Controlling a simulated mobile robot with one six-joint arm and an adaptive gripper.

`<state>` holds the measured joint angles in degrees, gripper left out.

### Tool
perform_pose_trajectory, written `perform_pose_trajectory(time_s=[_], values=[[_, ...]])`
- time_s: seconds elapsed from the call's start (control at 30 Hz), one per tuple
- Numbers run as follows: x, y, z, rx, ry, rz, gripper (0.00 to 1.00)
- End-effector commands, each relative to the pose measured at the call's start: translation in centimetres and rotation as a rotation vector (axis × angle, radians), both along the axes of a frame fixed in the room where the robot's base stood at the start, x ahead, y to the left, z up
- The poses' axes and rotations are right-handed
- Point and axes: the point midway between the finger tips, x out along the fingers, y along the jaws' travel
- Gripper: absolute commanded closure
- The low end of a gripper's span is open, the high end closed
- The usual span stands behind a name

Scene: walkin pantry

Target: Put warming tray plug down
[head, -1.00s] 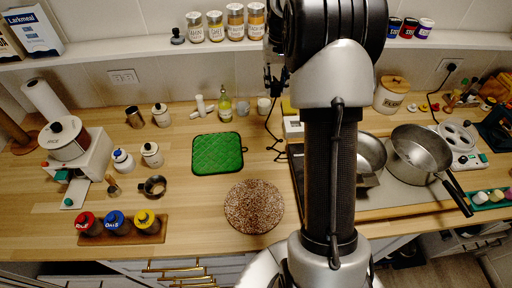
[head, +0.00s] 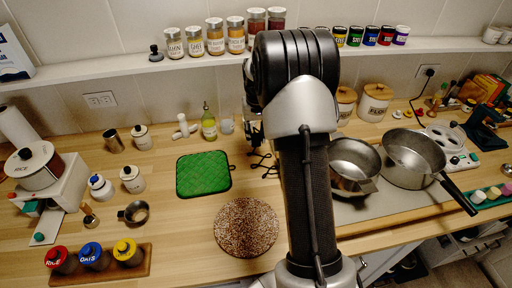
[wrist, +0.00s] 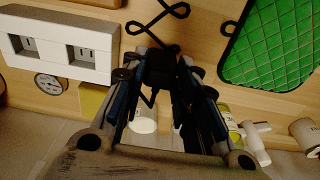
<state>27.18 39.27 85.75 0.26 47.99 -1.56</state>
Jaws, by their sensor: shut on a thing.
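My gripper (wrist: 165,75) is shut on a black plug (wrist: 160,68) in the wrist view, held between the fingertips. A black cord (wrist: 155,18) loops from it over the wooden counter. In the head view my gripper (head: 254,128) is low over the back of the counter, partly hidden by my arm, and the cord (head: 264,165) lies on the wood below it. The plug is too small to make out in the head view. I cannot tell whether it touches the counter. A white block with two sockets (wrist: 62,42) is left of the gripper in the wrist view.
A green quilted mat (head: 204,175) and a speckled round mat (head: 246,228) lie nearby. A bottle (head: 208,124) and white cup (head: 226,126) stand behind. Pans (head: 412,160) are at right. Bare wood shows between the green mat and the cord.

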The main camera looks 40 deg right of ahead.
Motion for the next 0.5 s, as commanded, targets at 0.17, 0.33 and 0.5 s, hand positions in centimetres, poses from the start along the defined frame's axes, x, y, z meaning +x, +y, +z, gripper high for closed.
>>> perform_pose_trajectory(time_s=[0.17,0.33,0.5], values=[[-0.1,0.0,-2.6,0.001,0.003,0.000,0.96],[-0.1,0.0,-5.3,0.001,0.003,0.000,0.96],[0.0,0.0,-5.5,0.000,0.000,0.000,0.96]])
